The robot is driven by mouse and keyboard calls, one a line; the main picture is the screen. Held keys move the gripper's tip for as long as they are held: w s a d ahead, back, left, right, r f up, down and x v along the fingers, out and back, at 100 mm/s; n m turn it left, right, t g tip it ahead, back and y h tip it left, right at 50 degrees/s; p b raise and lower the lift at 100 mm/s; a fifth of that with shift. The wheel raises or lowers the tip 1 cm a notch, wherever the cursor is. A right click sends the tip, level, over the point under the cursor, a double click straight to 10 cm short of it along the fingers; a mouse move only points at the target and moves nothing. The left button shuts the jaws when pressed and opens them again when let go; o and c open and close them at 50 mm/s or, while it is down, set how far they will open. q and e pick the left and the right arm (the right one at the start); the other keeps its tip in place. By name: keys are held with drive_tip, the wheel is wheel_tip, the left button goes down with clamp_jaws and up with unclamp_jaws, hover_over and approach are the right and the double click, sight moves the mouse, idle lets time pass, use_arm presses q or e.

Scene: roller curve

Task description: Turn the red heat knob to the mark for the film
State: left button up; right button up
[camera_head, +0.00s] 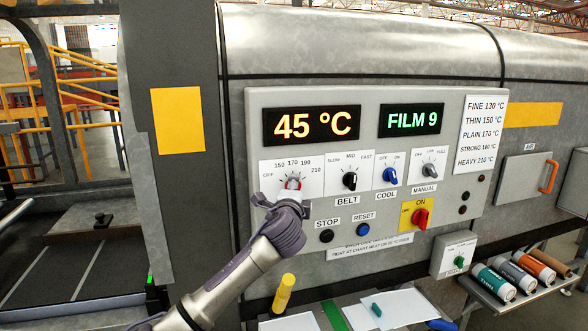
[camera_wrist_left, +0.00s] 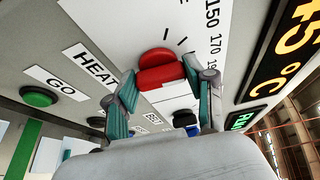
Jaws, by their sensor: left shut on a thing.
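The red heat knob (camera_head: 292,183) sits on a white dial plate marked OFF, 150, 170, 190 and 210, at the panel's left. My left gripper (camera_head: 287,195) covers much of it in the head view. In the left wrist view the red knob (camera_wrist_left: 160,74) lies between the two fingers of my left gripper (camera_wrist_left: 166,82), which is shut on it. Where the knob points is hard to tell. The temperature display (camera_head: 311,125) reads 45 °C and the other display (camera_head: 411,120) reads FILM 9. A chart (camera_head: 481,134) lists FINE 130, THIN 150, PLAIN 170, STRONG 190, HEAVY 210 °C.
Beside the heat dial are the black belt knob (camera_head: 349,180), blue cool knob (camera_head: 390,175) and grey manual knob (camera_head: 429,170). Below are a stop button (camera_head: 326,236), a reset button (camera_head: 363,229) and a red switch (camera_head: 421,218). Film rolls (camera_head: 493,283) lie on a shelf at right.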

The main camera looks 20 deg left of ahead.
use_arm(q)
drive_tip(key=shift+r+m+g+p, duration=0.1)
drive_tip(key=shift+m+g+p, duration=0.9)
drive_tip(key=shift+m+p, duration=1.25)
use_arm(e)
wheel_tip(320, 180, up, 6)
drive_tip(key=shift+r, duration=0.2)
use_arm(q)
drive_tip(key=o, duration=1.2)
drive_tip(key=shift+d, duration=0.1)
drive_tip(key=shift+c, duration=0.2)
use_arm(e)
drive_tip(key=shift+d, duration=0.1)
